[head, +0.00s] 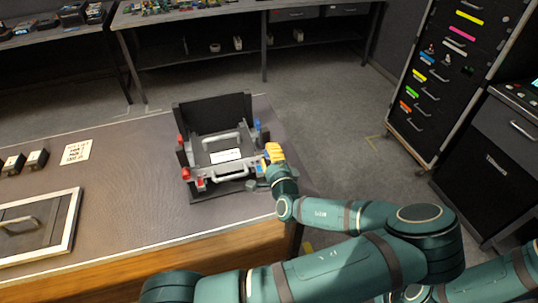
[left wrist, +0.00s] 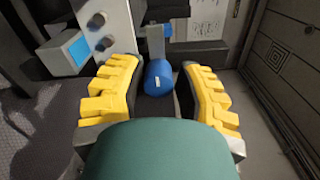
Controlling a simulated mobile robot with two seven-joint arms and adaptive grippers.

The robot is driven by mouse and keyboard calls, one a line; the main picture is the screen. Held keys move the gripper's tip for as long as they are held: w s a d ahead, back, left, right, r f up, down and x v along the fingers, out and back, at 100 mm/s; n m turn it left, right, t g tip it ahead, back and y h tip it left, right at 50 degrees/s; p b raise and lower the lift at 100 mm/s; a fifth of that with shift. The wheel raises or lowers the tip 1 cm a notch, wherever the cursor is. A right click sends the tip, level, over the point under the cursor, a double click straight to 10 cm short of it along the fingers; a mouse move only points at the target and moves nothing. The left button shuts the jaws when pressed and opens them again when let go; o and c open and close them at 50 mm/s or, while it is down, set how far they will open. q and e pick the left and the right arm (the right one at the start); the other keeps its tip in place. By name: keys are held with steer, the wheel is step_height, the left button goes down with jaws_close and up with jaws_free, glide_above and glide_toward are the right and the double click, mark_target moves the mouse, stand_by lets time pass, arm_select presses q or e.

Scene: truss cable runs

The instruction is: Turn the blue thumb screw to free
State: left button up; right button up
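A dark device (head: 212,112) with grey handles stands on the table, with a blue part (head: 258,125) at its back right. My left gripper (head: 274,153), with yellow fingers, is at the device's right side. In the left wrist view, the blue thumb screw (left wrist: 158,77), a short cylinder with a small white mark, lies between the fingers of the left gripper (left wrist: 158,90). The fingers are apart, with a gap at each side of the screw. My right gripper is out of view.
Red parts (head: 200,182) sit on the device's left side. A grey box with a blue face (left wrist: 78,50) and dark knobs (left wrist: 97,20) are close to the left finger. A framed panel (head: 40,225) and small black blocks (head: 37,159) lie on the table's left.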

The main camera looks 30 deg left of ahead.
arm_select(q)
steer(key=shift+o, duration=1.1)
steer(key=v, duration=0.7)
steer(key=shift+s+d, duration=0.2)
